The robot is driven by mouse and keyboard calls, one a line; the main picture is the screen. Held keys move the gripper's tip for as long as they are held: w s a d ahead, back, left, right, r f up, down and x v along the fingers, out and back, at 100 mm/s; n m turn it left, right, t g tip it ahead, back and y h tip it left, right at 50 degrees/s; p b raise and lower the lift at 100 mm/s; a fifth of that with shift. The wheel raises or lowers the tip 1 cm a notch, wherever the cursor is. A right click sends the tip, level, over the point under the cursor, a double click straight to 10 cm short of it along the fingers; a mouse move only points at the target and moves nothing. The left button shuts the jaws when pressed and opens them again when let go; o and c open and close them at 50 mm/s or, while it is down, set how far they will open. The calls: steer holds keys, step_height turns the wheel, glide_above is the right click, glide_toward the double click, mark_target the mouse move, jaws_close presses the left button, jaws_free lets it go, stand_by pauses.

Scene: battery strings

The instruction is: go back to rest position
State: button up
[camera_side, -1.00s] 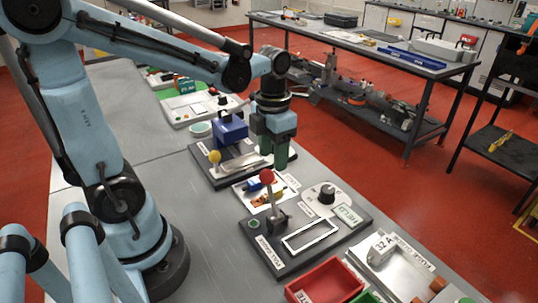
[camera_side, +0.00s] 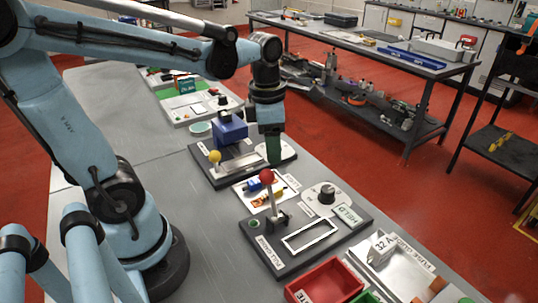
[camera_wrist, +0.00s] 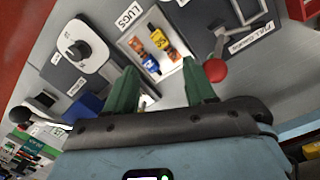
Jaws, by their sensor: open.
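My gripper (camera_side: 274,148) hangs from the blue arm above the bench, over the dark fixture with the blue block (camera_side: 230,128) and yellow knob (camera_side: 215,157). In the wrist view its two green fingers (camera_wrist: 160,88) stand wide apart with nothing held between them. Below and beyond the fingertips lies the white lugs tray (camera_wrist: 152,48) with orange and blue pieces in it. The side view shows the fingers nearly in line, so their gap is hidden there.
A red-knobbed lever (camera_side: 267,176) stands close in front of my gripper; its knob also shows beside the right finger in the wrist view (camera_wrist: 215,70). A red bin (camera_side: 328,281) and a 32 A block (camera_side: 382,245) lie nearer the front. The grey bench at left is clear.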

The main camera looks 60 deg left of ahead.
steer(key=d+m+t, duration=0.1)
steer(key=m+t, duration=0.1)
steer(key=m, duration=0.8)
steer(key=s+d+m+t, duration=0.1)
steer(key=m+t, duration=0.1)
steer(key=m, duration=0.8)
steer(key=d+m+t, duration=0.1)
steer(key=m+t, duration=0.1)
steer(key=m, duration=0.8)
steer(key=shift+s+d+r, duration=0.15)
steer(key=shift+r, duration=0.05)
